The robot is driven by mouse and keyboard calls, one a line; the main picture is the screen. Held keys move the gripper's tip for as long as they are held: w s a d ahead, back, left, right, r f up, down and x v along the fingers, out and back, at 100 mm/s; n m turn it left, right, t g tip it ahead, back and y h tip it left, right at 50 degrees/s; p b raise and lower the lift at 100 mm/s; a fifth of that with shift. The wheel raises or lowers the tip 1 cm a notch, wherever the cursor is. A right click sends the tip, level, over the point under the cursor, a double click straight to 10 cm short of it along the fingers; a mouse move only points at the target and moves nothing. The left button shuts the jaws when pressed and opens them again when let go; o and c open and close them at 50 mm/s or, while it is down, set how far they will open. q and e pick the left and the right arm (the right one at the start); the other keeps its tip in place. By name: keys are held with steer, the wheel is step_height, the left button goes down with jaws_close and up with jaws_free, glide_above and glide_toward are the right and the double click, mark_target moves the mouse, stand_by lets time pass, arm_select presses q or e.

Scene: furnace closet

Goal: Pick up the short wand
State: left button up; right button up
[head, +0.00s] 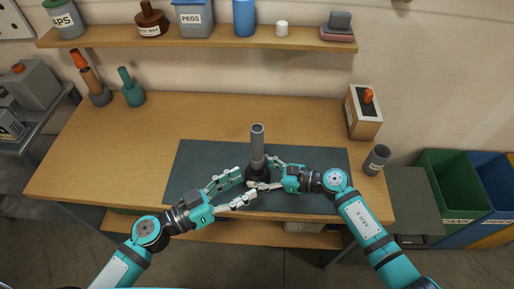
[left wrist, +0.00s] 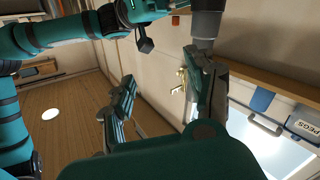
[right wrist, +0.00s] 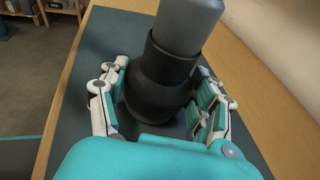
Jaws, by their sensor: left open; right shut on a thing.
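A grey tube (head: 257,141) stands upright in a dark bulbous base on the mat; it also shows in the right wrist view (right wrist: 188,24). My right gripper (head: 260,174) is shut around the dark base (right wrist: 162,82), with fingers on both sides. My left gripper (head: 247,184) is open and empty, just left of the base; its spread fingers show in the left wrist view (left wrist: 162,68). At the back left stand a short teal piece with a narrow neck (head: 132,92) and a taller, tilted brown-and-orange piece (head: 90,79). I cannot tell which piece is the short wand.
The dark mat (head: 200,160) lies on the wooden bench (head: 190,115). A box with an orange knob (head: 363,115) and a grey cup (head: 376,159) stand at the right. A loaded shelf (head: 200,38) runs above. Bins (head: 446,180) stand right of the bench. The back middle is clear.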

mark_target(253, 151)
arm_select(q)
steer(key=w+a+r+m+t+y, duration=0.1)
steer(key=w+a+r+t+y, duration=0.1)
steer(key=w+a+t, duration=0.15)
steer(key=shift+g, duration=0.45)
steer(key=x, duration=0.4)
steer(key=shift+w, duration=0.1)
steer(key=shift+f+x, duration=0.2)
steer(key=shift+x, duration=2.9)
jaws_close()
steer(key=shift+f, duration=0.15)
